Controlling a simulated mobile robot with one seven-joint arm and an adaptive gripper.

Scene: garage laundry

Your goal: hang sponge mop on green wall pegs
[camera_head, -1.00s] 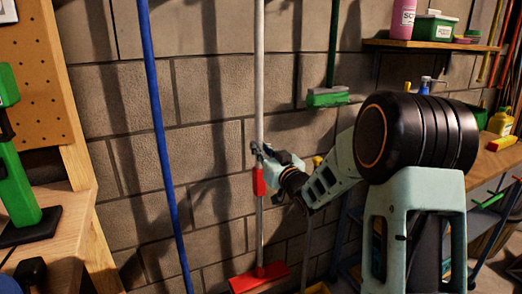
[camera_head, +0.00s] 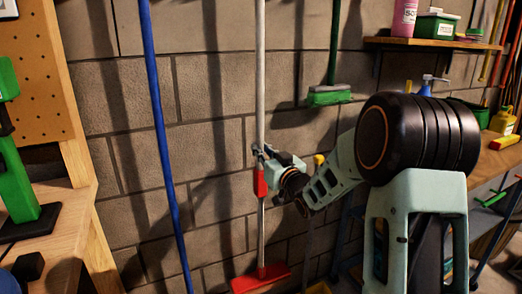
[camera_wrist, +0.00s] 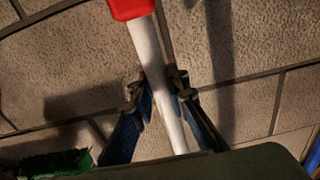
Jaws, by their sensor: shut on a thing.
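The sponge mop (camera_head: 260,90) stands nearly upright in front of the block wall, with a long pale handle, a red sleeve low on it and a flat red head at the bottom. My gripper (camera_head: 261,153) is shut on the handle just above the red sleeve. In the wrist view the fingers of my gripper (camera_wrist: 160,88) lie on either side of the white handle (camera_wrist: 146,50), with the red sleeve at the top. The handle's upper end is cut off by the frame. I cannot make out the green wall pegs.
A blue pole (camera_head: 157,120) leans at the left, beside a wooden workbench (camera_head: 62,235) with a green tool stand (camera_head: 18,190). A green brush (camera_head: 330,95) hangs to the right of the mop. A shelf (camera_head: 430,44) and a cluttered bench are at the right.

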